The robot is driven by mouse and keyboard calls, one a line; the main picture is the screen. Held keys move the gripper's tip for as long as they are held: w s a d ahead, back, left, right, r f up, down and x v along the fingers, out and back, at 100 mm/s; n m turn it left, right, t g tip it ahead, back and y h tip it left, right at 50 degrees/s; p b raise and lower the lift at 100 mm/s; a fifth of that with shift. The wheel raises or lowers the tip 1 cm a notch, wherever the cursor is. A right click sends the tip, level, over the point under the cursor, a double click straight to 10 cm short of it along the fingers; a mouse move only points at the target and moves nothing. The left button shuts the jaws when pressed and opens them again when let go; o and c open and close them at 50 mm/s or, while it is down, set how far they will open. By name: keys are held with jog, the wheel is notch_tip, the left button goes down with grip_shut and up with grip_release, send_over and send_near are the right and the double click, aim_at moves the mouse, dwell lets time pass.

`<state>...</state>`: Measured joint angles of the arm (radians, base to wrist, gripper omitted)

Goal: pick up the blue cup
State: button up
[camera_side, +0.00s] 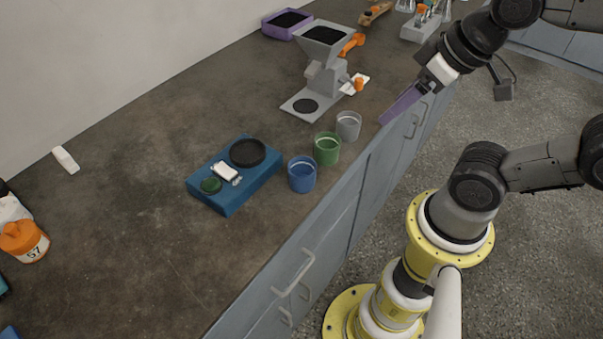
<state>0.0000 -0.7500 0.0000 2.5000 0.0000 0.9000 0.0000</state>
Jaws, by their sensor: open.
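The blue cup (302,174) stands upright on the dark bench top (120,150) near its front edge, just right of the blue sieve shaker (234,190). My gripper (384,121) has purple fingers and hangs to the upper right of the cup, past the grey cup, by the bench's front edge. It is open and nothing shows between its fingers. The fingers overlap in this view, so the gap between them is hidden. The gripper and the blue cup are apart.
A green cup (327,149) and a grey cup (348,126) stand in a row between the blue cup and my gripper. A grey grinder (326,70) stands behind them. An orange-lidded jar (24,241) is at far left.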

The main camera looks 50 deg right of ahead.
jog(key=o, duration=0.4)
jog(key=n+g, duration=0.5)
jog(key=n, duration=0.8)
send_over(302, 169)
jog(key=s, duration=0.2)
notch_tip(302, 169, down, 4)
jog(key=shift+n+g, duration=0.3)
jog(key=shift+w+a+f, duration=0.1)
jog(key=shift+a+f, duration=0.25)
jog(key=shift+f, duration=2.05)
jog(key=shift+w+a+f, duration=0.1)
jog(key=shift+a+f, duration=0.2)
jog(key=shift+f, duration=2.05)
jog(key=shift+w+a+f, duration=0.1)
jog(key=shift+a+f, duration=0.25)
jog(key=shift+f, duration=2.05)
